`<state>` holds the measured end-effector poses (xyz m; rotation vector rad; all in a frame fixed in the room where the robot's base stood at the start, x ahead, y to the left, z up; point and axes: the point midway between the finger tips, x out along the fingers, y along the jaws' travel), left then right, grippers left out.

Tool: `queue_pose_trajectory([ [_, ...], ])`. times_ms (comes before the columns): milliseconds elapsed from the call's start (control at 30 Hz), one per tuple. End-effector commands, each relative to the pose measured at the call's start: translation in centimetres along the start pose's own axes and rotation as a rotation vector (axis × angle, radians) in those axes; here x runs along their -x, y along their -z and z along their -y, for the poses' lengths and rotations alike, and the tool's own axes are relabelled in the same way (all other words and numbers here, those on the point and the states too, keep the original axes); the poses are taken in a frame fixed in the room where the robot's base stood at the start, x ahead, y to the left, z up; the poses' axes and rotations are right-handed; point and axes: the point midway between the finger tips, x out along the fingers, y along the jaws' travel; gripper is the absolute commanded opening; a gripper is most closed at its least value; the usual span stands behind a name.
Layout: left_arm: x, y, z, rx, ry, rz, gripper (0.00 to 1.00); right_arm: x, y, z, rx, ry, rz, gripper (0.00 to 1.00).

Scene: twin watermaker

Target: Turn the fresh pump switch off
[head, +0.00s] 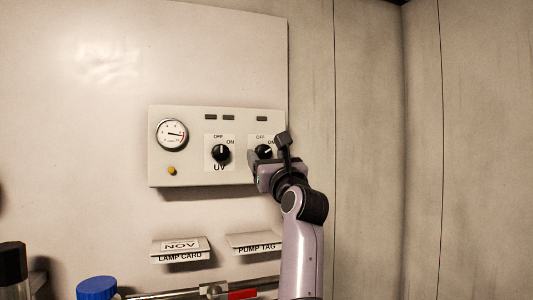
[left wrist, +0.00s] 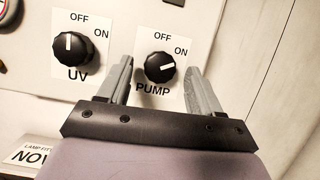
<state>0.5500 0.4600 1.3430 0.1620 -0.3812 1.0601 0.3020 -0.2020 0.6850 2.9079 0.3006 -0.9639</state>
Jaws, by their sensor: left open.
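The pump switch is a black rotary knob (left wrist: 160,68) labelled PUMP, on the right of the pale control panel (head: 195,178). Its white mark points right and slightly up, towards ON. It also shows in the head view (head: 264,151), partly covered by my gripper. My left gripper (head: 267,149) is open at the panel's right end. In the left wrist view its two fingers (left wrist: 160,72) stand on either side of the pump knob, with visible gaps. I cannot tell how deep the fingertips reach. My right gripper is not in view.
The UV knob (head: 221,153) is left of the pump knob, its mark up towards OFF. A gauge (head: 172,134) and yellow button (head: 172,171) are further left. Below are a lamp card holder (head: 180,256), a pump tag holder (head: 254,250) and a blue-capped item (head: 97,288).

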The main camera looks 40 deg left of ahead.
Motion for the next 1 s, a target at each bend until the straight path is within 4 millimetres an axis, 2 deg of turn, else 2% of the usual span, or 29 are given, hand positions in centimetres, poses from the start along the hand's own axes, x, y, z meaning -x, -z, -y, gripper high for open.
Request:
queue_pose_trajectory([
  [400,-0.28,-0.17,-0.11,0.001,0.002,0.0,0.65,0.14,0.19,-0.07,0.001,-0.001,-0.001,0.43],
  [433,-0.28,-0.17,-0.11,0.001,0.002,0.0,0.58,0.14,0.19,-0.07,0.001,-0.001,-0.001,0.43],
  [500,-0.28,-0.17,-0.11,0.001,0.002,0.0,0.35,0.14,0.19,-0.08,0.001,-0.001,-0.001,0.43],
  [600,-0.27,-0.18,-0.11,0.001,0.002,0.001,0.09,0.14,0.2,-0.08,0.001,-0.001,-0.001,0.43],
  [1000,-0.18,-0.01,-0.03,0.06,-0.022,0.002,0.09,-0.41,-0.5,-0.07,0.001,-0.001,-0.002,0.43],
])
